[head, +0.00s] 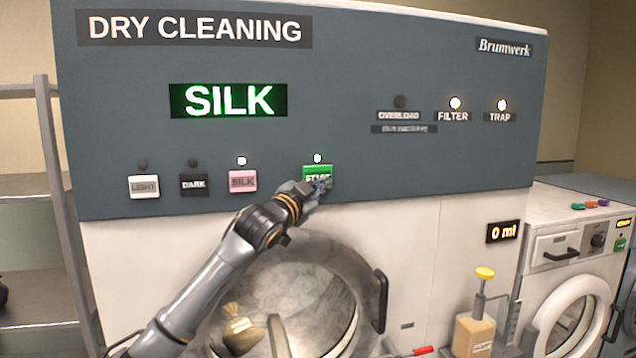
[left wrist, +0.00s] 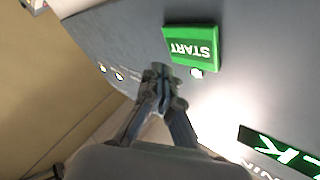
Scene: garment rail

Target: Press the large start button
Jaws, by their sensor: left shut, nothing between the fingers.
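The green start button (head: 317,172) is on the grey front panel of the dry cleaning machine, with a lit white lamp just above it. In the left wrist view the START button (left wrist: 192,47) shows large, just beyond the fingertips. My left gripper (head: 321,187) is shut and empty, its tips over the lower part of the button in the head view. In the left wrist view the left gripper (left wrist: 160,72) points at the panel close to the button's edge; I cannot tell whether it touches. My right gripper is not in view.
Pink SILK (head: 243,181), black DARK (head: 194,184) and white LIGHT (head: 144,186) buttons sit left of the start button. The display (head: 228,100) reads SILK. The round door (head: 290,290) is below. A pump bottle (head: 474,330) and a white washer (head: 570,250) stand right.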

